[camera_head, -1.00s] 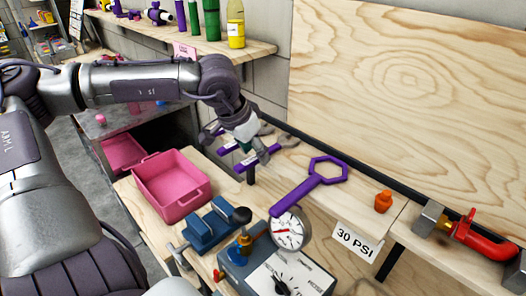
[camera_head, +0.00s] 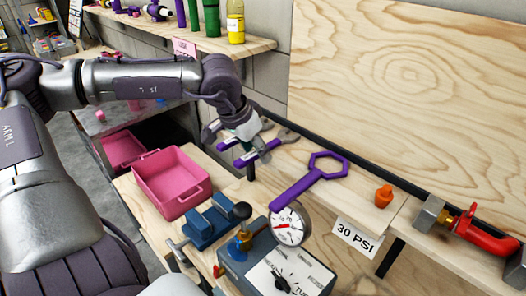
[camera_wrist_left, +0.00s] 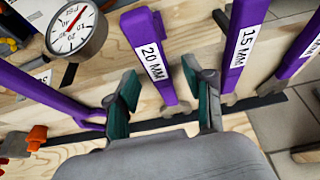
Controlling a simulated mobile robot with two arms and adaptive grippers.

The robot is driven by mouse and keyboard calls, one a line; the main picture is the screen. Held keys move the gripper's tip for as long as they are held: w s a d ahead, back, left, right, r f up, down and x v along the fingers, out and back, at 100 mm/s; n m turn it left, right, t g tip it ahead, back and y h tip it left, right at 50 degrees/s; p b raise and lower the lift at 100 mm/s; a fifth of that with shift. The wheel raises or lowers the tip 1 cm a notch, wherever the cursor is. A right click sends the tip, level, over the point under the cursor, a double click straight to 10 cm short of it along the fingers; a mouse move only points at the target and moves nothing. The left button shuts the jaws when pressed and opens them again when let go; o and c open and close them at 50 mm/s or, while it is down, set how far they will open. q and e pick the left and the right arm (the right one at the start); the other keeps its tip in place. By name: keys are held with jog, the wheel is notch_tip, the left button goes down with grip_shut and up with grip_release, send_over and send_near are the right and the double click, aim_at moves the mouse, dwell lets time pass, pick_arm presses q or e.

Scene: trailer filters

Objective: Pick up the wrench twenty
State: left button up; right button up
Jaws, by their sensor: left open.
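The 20 MM wrench (camera_wrist_left: 155,58) has a purple handle with a white label. In the left wrist view it lies between the two fingers of my left gripper (camera_wrist_left: 158,76), which is open with a gap on each side. In the head view the same wrench (camera_head: 262,151) sticks out over the edge of the wooden shelf, with my left gripper (camera_head: 243,140) right over it and partly hiding it. The 15 MM wrench (camera_wrist_left: 240,45) lies beside it, just outside one finger. My right gripper is not in view.
A large purple ring wrench (camera_head: 312,182) lies to the right, near a pressure gauge (camera_head: 289,227). A third labelled purple wrench (camera_wrist_left: 305,50) is at the wrist view's right edge. A pink bin (camera_head: 190,200), blue vise (camera_head: 208,226) and orange fitting (camera_head: 383,196) stand nearby.

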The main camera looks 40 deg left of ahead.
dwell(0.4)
pick_arm(q)
jog(key=shift+f, duration=0.1)
grip_shut()
